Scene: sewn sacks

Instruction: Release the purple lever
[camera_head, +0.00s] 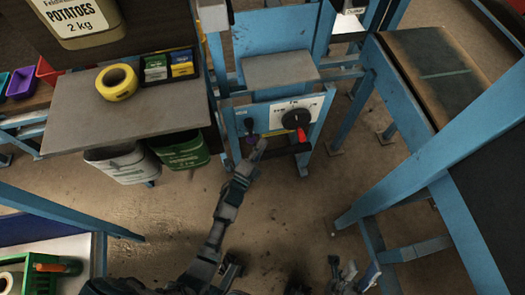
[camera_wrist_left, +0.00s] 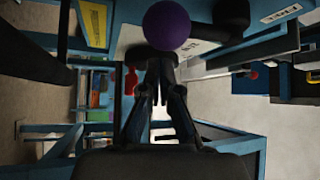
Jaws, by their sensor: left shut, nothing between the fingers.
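The purple lever shows as a dark purple knob (camera_head: 250,138) on the front of the blue machine in the head view. In the left wrist view its round purple ball (camera_wrist_left: 167,25) is large and just beyond the fingertips. My left gripper (camera_head: 259,147) is close in front of the knob; its fingers (camera_wrist_left: 161,58) are shut together with nothing between them. The fingertips look very near the ball, but I cannot tell whether they touch it. My right gripper (camera_head: 343,268) is low in the head view, far from the lever; its finger opening is unclear.
The panel holds a black dial (camera_head: 295,118) and a red knob (camera_head: 301,134) right of the lever. A grey shelf (camera_head: 280,68) sits above. A table (camera_head: 70,112) with yellow tape (camera_head: 117,82) stands left. Blue frame posts (camera_head: 420,165) stand right. The floor between is clear.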

